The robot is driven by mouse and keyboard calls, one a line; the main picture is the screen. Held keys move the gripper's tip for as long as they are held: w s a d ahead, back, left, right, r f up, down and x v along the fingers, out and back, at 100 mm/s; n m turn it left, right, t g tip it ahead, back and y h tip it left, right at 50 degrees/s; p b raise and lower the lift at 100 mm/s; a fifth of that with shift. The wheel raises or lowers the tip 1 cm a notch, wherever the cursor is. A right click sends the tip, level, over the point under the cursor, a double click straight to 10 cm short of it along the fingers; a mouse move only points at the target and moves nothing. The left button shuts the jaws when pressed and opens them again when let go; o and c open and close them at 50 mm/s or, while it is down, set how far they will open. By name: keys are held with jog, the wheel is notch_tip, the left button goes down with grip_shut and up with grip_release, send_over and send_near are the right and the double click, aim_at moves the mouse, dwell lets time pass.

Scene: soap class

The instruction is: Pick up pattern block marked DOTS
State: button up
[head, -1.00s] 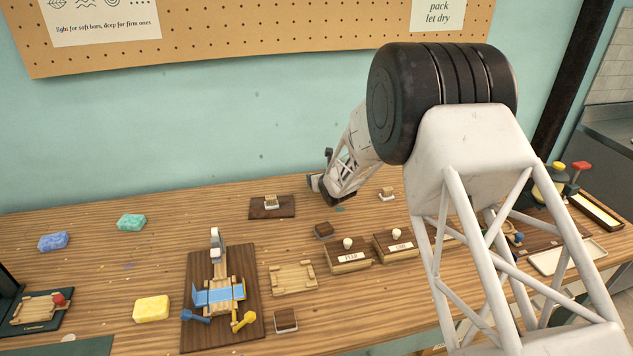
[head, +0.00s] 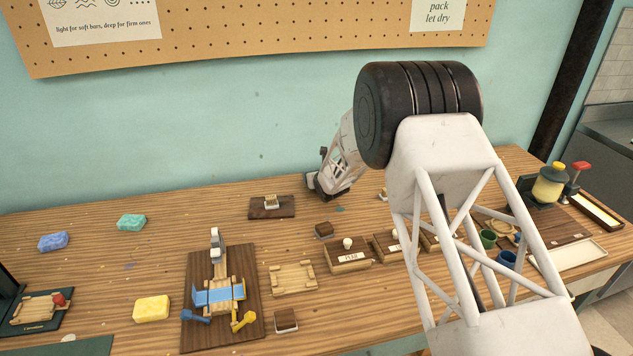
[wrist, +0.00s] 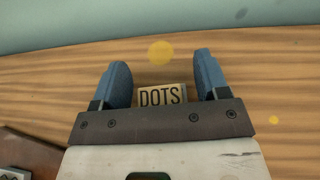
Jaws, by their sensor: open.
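The pattern block marked DOTS (wrist: 160,97) is a small pale block with dark letters. In the wrist view it sits between the two blue fingers of my gripper (wrist: 160,78), with its lower edge cut off by the dark gripper bar. The fingers are open, with a gap on each side of the block; how far they are above the table is hard to tell. In the head view my gripper (head: 321,185) is low over the back of the table, and I cannot make out the DOTS block there.
A dark board with a pale block (head: 271,203) lies left of my gripper. Another small pale block (head: 383,194) shows partly behind my arm. The back edge and wall are close.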

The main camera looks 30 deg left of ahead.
dwell(0.5)
jog(key=c, duration=0.8)
jog(key=shift+r, duration=0.15)
jog(key=shift+r, duration=1.4)
jog(key=shift+s+d+r, duration=0.15)
jog(key=shift+r, duration=0.05)
jog(key=s+d, duration=0.3)
jog(key=s, duration=0.1)
jog(key=s+d+r, duration=0.1)
jog(key=s+d, duration=0.2)
jog(key=s, duration=0.1)
jog(key=s+d, duration=0.3)
jog(key=d, duration=0.1)
jog(key=shift+s+d+r, duration=0.1)
jog(key=shift+s+r, duration=0.15)
jog(key=shift+s, duration=0.15)
